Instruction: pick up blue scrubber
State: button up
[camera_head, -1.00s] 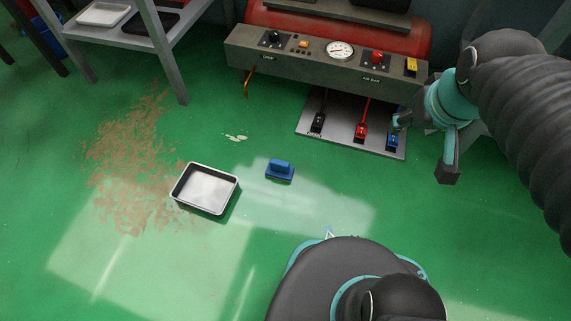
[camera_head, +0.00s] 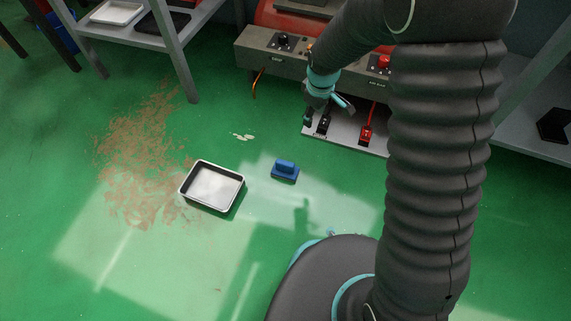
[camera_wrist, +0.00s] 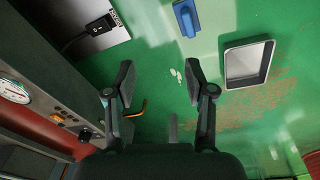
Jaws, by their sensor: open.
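The blue scrubber (camera_head: 285,171) lies on the green floor in the head view, just right of a shallow tray, its handle upward. In the wrist view the scrubber (camera_wrist: 186,17) shows at the top edge, beyond my fingertips. My gripper (camera_head: 328,101) is in front of the machine's pedal plate in the head view, up and to the right of the scrubber and apart from it. In the wrist view my gripper (camera_wrist: 160,82) has its two fingers spread wide with only floor between them.
The white-bottomed tray (camera_head: 212,187) is close beside the scrubber. The grey pedal plate (camera_head: 345,138) and red machine with a control panel (camera_head: 268,61) stand behind. A grey shelf (camera_head: 160,37) is at upper left. Brown dirt (camera_head: 140,160) stains the floor. Floor around the scrubber's front is clear.

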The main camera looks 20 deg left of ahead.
aim_at(285, 163)
jog(key=a+f+n, duration=0.1)
jog(key=a+f, duration=0.1)
jog(key=f, duration=0.6)
jog(key=s+a+f+n, duration=0.1)
jog(key=a+f+n, duration=0.1)
jog(key=f, duration=0.6)
jog(key=s+a+f+n+g, duration=0.1)
jog(key=a+f, duration=0.3)
jog(key=f, duration=0.4)
jog(key=shift+s+f+h, duration=0.15)
jog(key=shift+h, duration=0.15)
jog(key=shift+f+b, duration=0.4)
jog(key=shift+f, duration=2.6)
grip_shut()
